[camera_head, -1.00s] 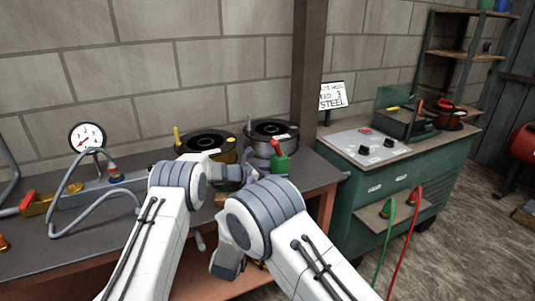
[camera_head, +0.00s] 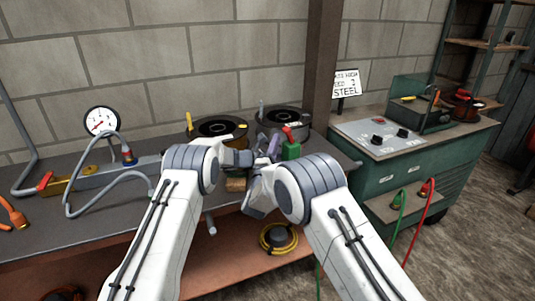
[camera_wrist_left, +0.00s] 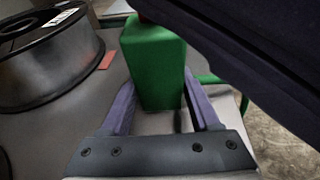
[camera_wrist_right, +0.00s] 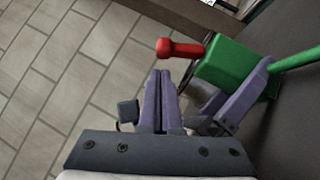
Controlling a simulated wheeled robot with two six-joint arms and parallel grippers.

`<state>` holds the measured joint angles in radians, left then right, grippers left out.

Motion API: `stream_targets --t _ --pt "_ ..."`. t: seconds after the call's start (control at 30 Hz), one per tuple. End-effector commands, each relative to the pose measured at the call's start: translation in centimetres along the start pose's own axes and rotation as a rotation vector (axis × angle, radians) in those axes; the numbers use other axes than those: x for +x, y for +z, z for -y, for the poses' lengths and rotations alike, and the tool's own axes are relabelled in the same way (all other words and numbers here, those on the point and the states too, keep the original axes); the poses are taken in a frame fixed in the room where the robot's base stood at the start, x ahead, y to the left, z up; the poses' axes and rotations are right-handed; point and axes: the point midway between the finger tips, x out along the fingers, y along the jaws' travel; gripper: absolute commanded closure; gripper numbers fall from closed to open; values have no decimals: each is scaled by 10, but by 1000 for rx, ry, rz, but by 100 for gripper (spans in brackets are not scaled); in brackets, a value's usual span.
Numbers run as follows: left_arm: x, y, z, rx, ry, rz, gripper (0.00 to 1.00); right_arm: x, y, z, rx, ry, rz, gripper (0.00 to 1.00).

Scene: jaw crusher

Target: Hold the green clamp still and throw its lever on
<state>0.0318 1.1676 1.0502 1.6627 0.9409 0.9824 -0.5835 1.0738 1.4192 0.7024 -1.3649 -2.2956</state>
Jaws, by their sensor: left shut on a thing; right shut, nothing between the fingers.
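The green clamp (camera_head: 291,151) stands at the right end of the dark bench, with its red lever (camera_head: 288,134) sticking up from its top. In the left wrist view the green body (camera_wrist_left: 153,62) sits between the purple fingers of my left gripper (camera_wrist_left: 158,88), which is shut on it. My right gripper (camera_wrist_right: 160,88) is shut and empty. In the right wrist view its fingertips are just below the red lever (camera_wrist_right: 180,48); I cannot tell whether they touch. In the head view my right gripper (camera_head: 273,147) is left of the clamp, partly hidden among the wrists.
Two dark spools, one on a yellow base (camera_head: 216,130) and one grey (camera_head: 284,118), stand behind the grippers. A gauge (camera_head: 101,121) with a hose is at left. A green cabinet (camera_head: 388,180) stands to the right, beyond a post (camera_head: 321,70).

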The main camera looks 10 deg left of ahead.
Motion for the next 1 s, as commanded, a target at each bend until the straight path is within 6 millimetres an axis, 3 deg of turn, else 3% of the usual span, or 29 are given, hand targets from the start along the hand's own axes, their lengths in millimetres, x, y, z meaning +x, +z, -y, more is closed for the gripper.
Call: stream_targets --t 0.2,1.0 --pt "0 0 0 0 -1 0 69 10 11 0 0 -1 -1 100" --pt "0 0 0 0 -1 0 69 14 14 -3 47 -48 -1 100"
